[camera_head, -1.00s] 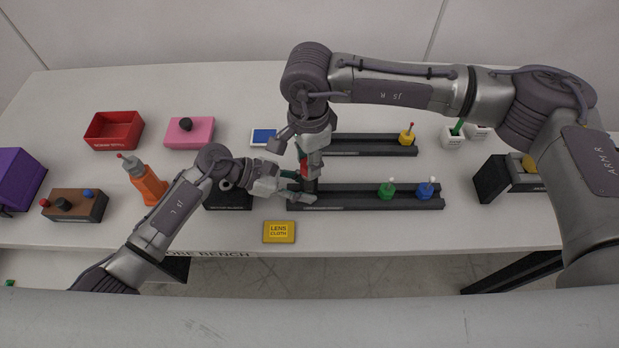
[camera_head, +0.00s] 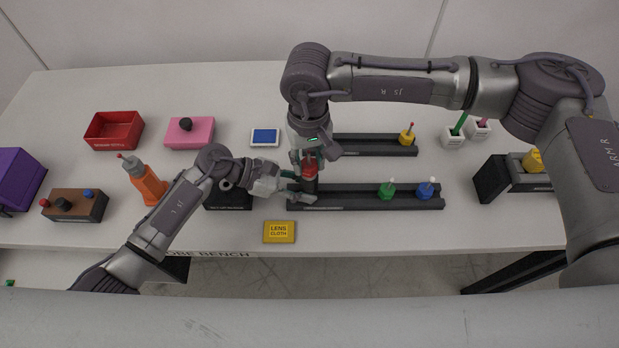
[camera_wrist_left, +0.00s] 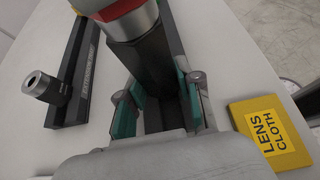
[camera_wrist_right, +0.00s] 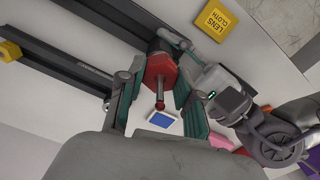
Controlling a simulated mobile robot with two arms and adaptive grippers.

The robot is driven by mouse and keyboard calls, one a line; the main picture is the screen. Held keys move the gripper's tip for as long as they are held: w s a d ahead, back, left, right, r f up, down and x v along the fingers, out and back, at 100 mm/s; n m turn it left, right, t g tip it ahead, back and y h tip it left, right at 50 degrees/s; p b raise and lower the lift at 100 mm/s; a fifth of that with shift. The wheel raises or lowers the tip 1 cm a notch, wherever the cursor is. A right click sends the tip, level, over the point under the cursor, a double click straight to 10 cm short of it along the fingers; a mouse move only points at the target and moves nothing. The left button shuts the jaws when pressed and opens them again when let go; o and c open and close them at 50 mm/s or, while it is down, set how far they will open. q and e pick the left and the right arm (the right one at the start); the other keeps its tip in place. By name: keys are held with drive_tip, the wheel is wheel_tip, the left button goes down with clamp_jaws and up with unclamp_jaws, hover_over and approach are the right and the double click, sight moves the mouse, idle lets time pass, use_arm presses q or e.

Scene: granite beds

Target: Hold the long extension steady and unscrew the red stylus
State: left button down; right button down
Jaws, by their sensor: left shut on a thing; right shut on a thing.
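The red stylus (camera_head: 310,172) sits on top of the dark long extension (camera_head: 311,187), which stands upright at the left end of the front black rack (camera_head: 360,201). My right gripper (camera_head: 308,163) comes from above and is shut on the red stylus; its fingers also flank the red body (camera_wrist_right: 161,72) in the right wrist view. My left gripper (camera_head: 299,187) comes from the left and is shut on the extension, whose dark shaft (camera_wrist_left: 147,62) shows between its fingers in the left wrist view. I cannot tell whether the stylus and extension are still joined.
Green (camera_head: 387,191) and blue (camera_head: 425,190) styli stand in the front rack. A yellow stylus (camera_head: 407,137) stands in the back rack (camera_head: 370,148). A yellow lens cloth (camera_head: 279,232) lies in front. An orange bottle (camera_head: 149,184) stands left.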

sight(309, 151)
drive_tip(key=shift+r, duration=1.2)
drive_tip(key=shift+r, duration=1.85)
use_arm(q)
drive_tip(key=c, duration=0.7)
unclamp_jaws()
drive_tip(key=shift+a, duration=0.1)
drive_tip(key=v, duration=1.2)
